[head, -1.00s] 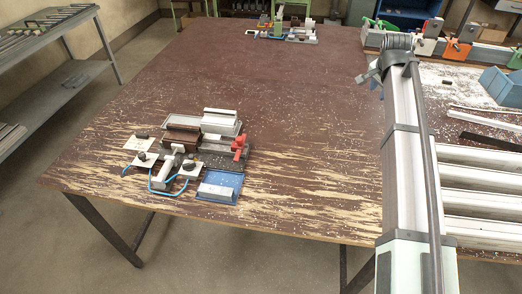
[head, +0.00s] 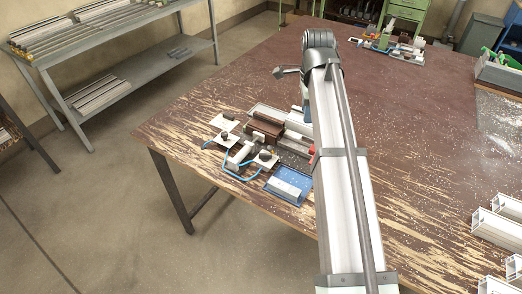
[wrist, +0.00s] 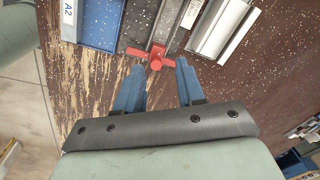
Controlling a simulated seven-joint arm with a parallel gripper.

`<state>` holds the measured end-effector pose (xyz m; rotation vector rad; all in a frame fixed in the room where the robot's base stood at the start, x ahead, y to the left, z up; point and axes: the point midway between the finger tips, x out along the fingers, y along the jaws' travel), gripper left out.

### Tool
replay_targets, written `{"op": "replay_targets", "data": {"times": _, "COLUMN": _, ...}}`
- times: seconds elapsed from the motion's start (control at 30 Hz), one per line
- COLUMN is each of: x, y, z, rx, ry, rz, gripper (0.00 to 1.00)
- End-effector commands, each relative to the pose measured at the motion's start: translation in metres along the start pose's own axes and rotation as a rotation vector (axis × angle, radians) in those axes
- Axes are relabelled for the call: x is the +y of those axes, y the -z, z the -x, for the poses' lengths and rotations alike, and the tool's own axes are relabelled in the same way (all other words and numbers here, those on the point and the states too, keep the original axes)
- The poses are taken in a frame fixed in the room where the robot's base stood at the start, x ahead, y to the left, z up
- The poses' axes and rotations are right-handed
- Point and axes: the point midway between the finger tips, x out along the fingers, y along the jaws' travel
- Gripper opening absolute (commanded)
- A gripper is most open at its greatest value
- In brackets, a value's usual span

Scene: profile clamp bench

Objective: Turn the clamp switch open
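The clamp fixture (head: 264,133) stands near the front edge of the table, with a brown block, pale rails and blue tubing. Two dark knobs sit on white plates, one (head: 226,137) at the left and one (head: 265,155) nearer the front. A red cross-shaped handle (wrist: 155,57) shows in the wrist view, and a bit of it (head: 312,153) shows beside my arm in the head view. My gripper (wrist: 157,69) is open and empty. Its blue fingertips lie to either side of the red handle in the picture; I cannot tell the height between them.
A blue tray (head: 288,184) with a pale block sits at the fixture's front; it also shows in the wrist view (wrist: 100,25). A silver rail (wrist: 222,28) lies right of the red handle. Pale profiles (head: 497,231) lie at the right. The table's middle is mostly clear.

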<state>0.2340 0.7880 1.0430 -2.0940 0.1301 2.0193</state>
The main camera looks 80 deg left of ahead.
Motion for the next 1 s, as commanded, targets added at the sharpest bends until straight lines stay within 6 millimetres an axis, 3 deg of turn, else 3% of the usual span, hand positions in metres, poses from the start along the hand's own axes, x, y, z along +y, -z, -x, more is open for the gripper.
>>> {"op": "replay_targets", "data": {"times": 0.03, "x": 0.004, "y": -0.027, "z": 0.002, "rx": -0.007, "ry": -0.015, "rz": 0.001, "gripper": 0.38}}
{"op": "replay_targets", "data": {"times": 0.1, "x": 0.01, "y": -0.057, "z": 0.004, "rx": -0.014, "ry": -0.038, "rz": -0.008, "gripper": 0.38}}
{"op": "replay_targets", "data": {"times": 0.2, "x": 0.019, "y": -0.091, "z": 0.007, "rx": -0.02, "ry": -0.066, "rz": -0.019, "gripper": 0.38}}
{"op": "replay_targets", "data": {"times": 0.33, "x": 0.028, "y": -0.121, "z": 0.01, "rx": -0.022, "ry": -0.09, "rz": -0.029, "gripper": 0.38}}
{"op": "replay_targets", "data": {"times": 0.5, "x": 0.033, "y": -0.136, "z": 0.009, "rx": -0.022, "ry": -0.103, "rz": -0.036, "gripper": 0.38}}
{"op": "replay_targets", "data": {"times": 0.67, "x": 0.035, "y": -0.136, "z": -0.004, "rx": -0.022, "ry": -0.106, "rz": -0.037, "gripper": 0.38}}
{"op": "replay_targets", "data": {"times": 1.0, "x": 0.042, "y": -0.137, "z": -0.061, "rx": -0.022, "ry": -0.106, "rz": -0.036, "gripper": 0.38}}
